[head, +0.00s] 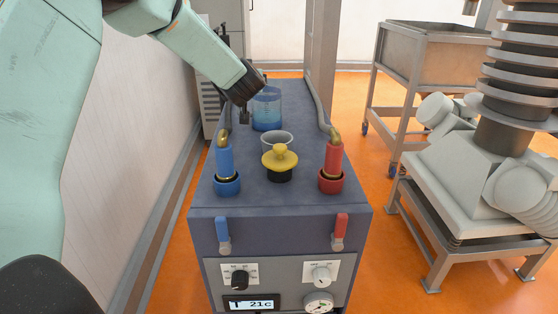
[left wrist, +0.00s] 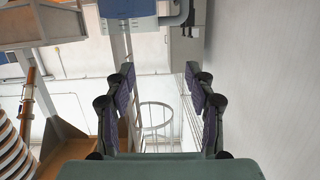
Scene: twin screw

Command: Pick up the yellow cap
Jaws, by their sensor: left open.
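The yellow cap (head: 279,158) has a round knob on top. It sits on a short black neck on top of the dark blue machine (head: 222,240), between the blue and red hose fittings. My left gripper (head: 247,112) is above the machine's far left part, behind and to the left of the cap and apart from it. Its fingers are small and dark in the head view. In the left wrist view my left gripper (left wrist: 160,76) has its two fingers spread with nothing between them. The cap cannot be made out there. My right gripper is not in view.
A blue fitting (head: 225,160) and a red fitting (head: 333,158) flank the cap. A metal cart (head: 430,55) is at the right.

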